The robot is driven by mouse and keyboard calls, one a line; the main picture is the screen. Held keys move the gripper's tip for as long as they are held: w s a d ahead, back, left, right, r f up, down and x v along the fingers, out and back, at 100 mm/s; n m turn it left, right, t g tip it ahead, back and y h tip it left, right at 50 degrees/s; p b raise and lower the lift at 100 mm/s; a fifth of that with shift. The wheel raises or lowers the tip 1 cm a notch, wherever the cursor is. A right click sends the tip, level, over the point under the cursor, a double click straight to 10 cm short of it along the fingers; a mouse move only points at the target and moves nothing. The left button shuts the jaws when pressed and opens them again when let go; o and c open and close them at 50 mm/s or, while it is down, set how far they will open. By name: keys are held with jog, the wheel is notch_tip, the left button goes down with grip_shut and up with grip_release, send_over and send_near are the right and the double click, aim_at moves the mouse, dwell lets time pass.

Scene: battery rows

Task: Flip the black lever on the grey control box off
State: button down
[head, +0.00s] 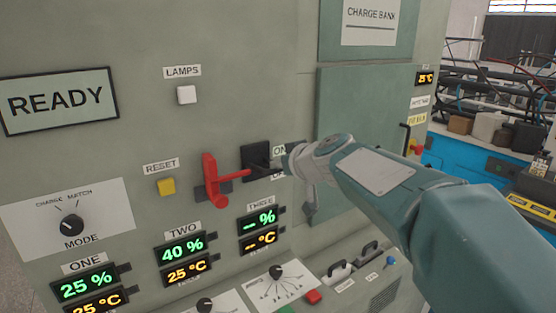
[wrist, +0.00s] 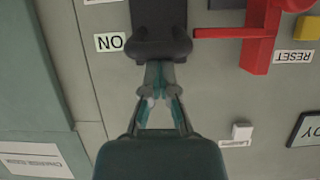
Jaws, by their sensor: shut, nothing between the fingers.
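The grey control box (head: 130,150) fills most of the head view. The black lever (head: 256,163) sits on its face, right of a red lever (head: 213,182). My gripper (head: 286,161) is at the black lever's right side, its fingers shut and empty. In the wrist view the fingertips (wrist: 160,66) meet at the near edge of the black lever (wrist: 160,28); I cannot tell whether they touch it. The ON label (wrist: 109,42) is beside it, and my gripper partly covers the label below ON in the head view.
The red lever's arm (wrist: 225,33) reaches close to the black lever. A yellow RESET button (head: 166,187), a white LAMPS button (head: 187,95) and lit displays (head: 185,247) surround them. A raised green-grey panel (head: 365,110) stands right, behind my arm.

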jog(key=shift+s+d+f, duration=0.1)
jog(key=shift+s+f, duration=0.05)
jog(key=shift+f, duration=1.3)
jog(key=shift+s+d+f, duration=0.1)
jog(key=shift+f, duration=1.35)
jog(key=shift+f, duration=0.1)
jog(key=s+d+r, duration=0.1)
jog(key=s+d, duration=0.5)
jog(key=s, duration=0.3)
jog(key=shift+s+d, duration=0.25)
jog(key=shift+s, duration=0.05)
